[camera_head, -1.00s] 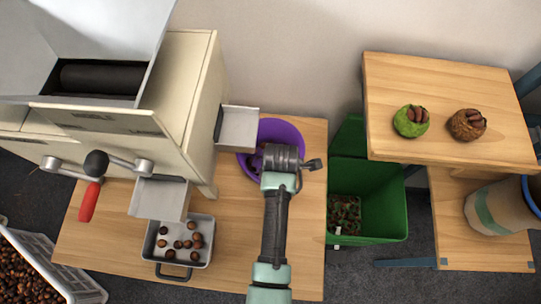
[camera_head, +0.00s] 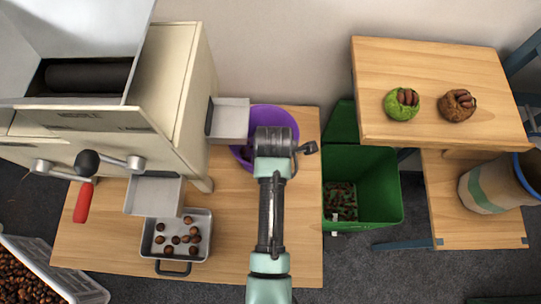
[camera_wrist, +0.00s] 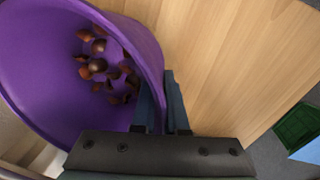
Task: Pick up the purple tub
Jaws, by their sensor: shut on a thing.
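The purple tub (camera_head: 286,115) stands at the back of the wooden table, beside the upper metal chute, and is partly hidden by my arm. My gripper (camera_wrist: 165,100) is shut on the tub's right wall at the rim, one finger inside and one outside. In the head view the fingers are hidden behind my wrist. I cannot tell whether the tub is clear of the table.
The cream machine with its upper chute (camera_head: 230,119) stands close left of the tub. A metal tray (camera_head: 202,251) with several chestnuts is at the front left. A green bin (camera_head: 375,185) is right of the table (camera_head: 225,265).

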